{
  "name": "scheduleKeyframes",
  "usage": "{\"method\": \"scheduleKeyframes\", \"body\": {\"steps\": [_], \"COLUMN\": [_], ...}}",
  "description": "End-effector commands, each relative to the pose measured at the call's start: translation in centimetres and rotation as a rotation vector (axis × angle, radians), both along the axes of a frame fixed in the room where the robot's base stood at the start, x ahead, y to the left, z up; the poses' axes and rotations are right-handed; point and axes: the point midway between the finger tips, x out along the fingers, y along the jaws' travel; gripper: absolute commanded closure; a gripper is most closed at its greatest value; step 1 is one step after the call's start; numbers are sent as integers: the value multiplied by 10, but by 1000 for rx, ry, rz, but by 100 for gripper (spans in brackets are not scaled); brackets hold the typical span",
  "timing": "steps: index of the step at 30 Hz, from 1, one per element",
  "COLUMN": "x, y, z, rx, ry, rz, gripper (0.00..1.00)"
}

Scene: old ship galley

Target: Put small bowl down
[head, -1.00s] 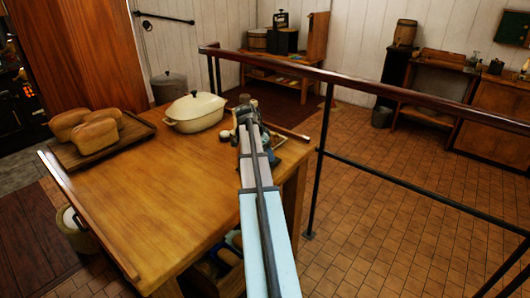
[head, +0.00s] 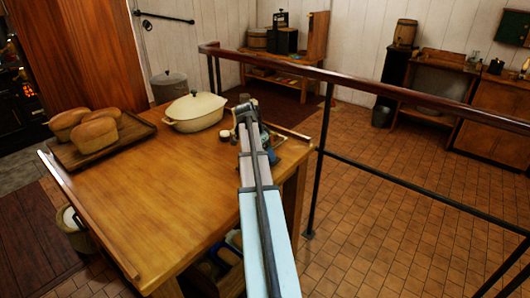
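My arm reaches from the bottom middle to the right part of the wooden table (head: 150,195). My gripper (head: 244,108) is at its far end, over the table near the right edge. It is small and partly hidden by my own arm, so I cannot tell whether its fingers are open or shut. I cannot clearly make out a small bowl. A small pale round thing (head: 225,136) sits on the table just left of the gripper, too small to identify. A bluish thing shows beside the wrist, partly covered.
A lidded cream pot (head: 195,110) stands left of the gripper. Several loaves (head: 95,135) lie on a wooden board (head: 140,129) at the table's left. The near and middle tabletop is clear. A dark railing (head: 330,77) runs right of the table.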

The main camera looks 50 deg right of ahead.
Motion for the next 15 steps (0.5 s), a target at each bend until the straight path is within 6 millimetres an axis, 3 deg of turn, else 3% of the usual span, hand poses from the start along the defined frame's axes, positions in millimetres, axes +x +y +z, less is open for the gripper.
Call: {"method": "scheduleKeyframes", "body": {"steps": [15], "x": [11], "y": [31], "z": [80], "rx": [-1], "ry": [-1], "rz": [0], "gripper": [12]}}
